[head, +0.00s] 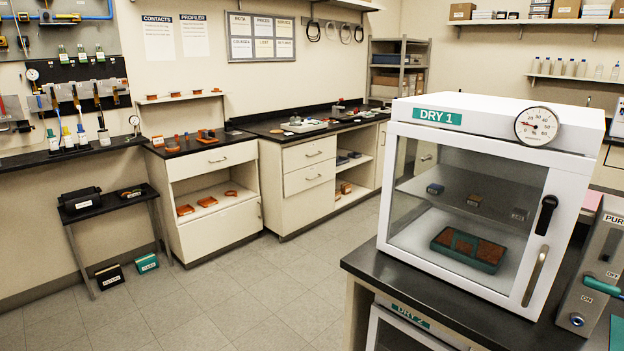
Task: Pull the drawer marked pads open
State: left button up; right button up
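No label reading "pads" can be made out on any drawer. The left white cabinet has a shut top drawer (213,161) with a bar handle, above an open shelf. The cabinet in the middle has two shut drawers, an upper drawer (305,153) and a lower drawer (306,179), each with a handle. A larger plain front (225,226) closes the bottom of the left cabinet. Neither of my grippers is in view.
A white dry cabinet marked DRY 1 (467,123) stands on a dark bench (372,262) at right; a second unit, DRY 2 (405,330), sits below. A small black side table (108,203) stands at left. The tiled floor (262,297) between is clear.

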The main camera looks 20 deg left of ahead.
aim_at(302, 179)
jog(key=i+j+u, duration=0.3)
jog(key=u, duration=0.15)
jog(key=i+u, duration=0.45)
jog(key=i+j+u, duration=0.25)
jog(key=i+u, duration=0.2)
jog(key=i, duration=0.25)
jog(key=i+u, duration=0.5)
jog(key=i, duration=0.2)
jog(key=i+z, duration=0.8)
jog(key=i+j+z, duration=0.15)
jog(key=i+z, duration=0.25)
jog(key=i+l+z, duration=0.3)
jog(key=i+z, duration=0.2)
jog(key=i+l+z, duration=0.1)
jog(key=i+z, duration=0.85)
